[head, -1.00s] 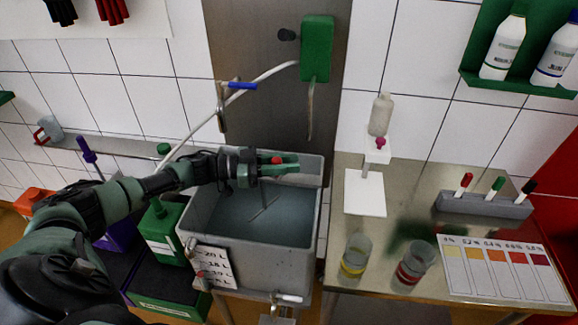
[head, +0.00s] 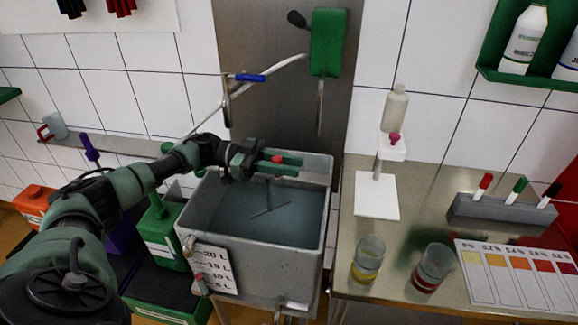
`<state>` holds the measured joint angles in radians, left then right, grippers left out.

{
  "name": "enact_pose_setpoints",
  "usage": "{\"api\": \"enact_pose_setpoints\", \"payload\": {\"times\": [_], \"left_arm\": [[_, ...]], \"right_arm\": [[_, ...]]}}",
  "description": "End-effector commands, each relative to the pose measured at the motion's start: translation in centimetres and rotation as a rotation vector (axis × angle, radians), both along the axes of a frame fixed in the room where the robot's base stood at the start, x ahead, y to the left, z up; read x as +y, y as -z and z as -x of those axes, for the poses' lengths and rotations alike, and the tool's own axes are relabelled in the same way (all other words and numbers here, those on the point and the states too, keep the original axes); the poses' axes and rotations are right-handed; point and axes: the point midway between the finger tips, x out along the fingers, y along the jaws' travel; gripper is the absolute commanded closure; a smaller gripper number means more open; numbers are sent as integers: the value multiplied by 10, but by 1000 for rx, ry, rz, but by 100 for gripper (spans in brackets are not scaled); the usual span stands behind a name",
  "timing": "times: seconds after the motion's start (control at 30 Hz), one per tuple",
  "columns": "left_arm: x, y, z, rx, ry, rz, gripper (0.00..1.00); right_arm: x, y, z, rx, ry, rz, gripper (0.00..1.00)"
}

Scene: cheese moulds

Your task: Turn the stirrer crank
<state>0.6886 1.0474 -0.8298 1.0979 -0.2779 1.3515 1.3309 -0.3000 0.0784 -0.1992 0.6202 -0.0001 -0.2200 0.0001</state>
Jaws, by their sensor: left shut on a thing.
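A grey square vat (head: 250,253) holds cloudy bluish liquid. A thin stirrer paddle (head: 270,210) shows in the liquid, near the middle. My left gripper (head: 283,161) reaches over the back part of the vat from the left. It is shut on the red knob (head: 277,159) of the stirrer crank, which shows between its green fingers. The rest of the crank is mostly hidden by the gripper. My right gripper is not in view.
A steel table (head: 400,222) at right carries a yellow-bottomed cup (head: 368,258), a red-bottomed cup (head: 430,268), a white stand (head: 377,195), a pen rack (head: 500,211) and a colour chart (head: 515,272). A green wall box (head: 328,42) hangs behind the vat.

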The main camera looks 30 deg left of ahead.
Motion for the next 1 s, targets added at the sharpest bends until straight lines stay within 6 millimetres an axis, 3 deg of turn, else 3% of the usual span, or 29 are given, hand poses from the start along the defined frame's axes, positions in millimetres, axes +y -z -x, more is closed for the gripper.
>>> {"api": "enact_pose_setpoints", "payload": {"times": [0.1,0.13,0.2,0.63,0.77,1.0], "left_arm": [[0,-2,-1,-2,-1,4,100],[0,-2,-1,-2,-1,4,72],[0,-2,-1,-2,-1,4,53],[0,-8,-1,-5,-1,2,53],[0,-29,0,-8,0,1,53],[0,-87,0,-9,-1,0,53]], "right_arm": [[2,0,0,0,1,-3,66],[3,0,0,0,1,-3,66],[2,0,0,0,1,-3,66],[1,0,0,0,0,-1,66],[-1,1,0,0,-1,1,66],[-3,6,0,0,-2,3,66]]}}
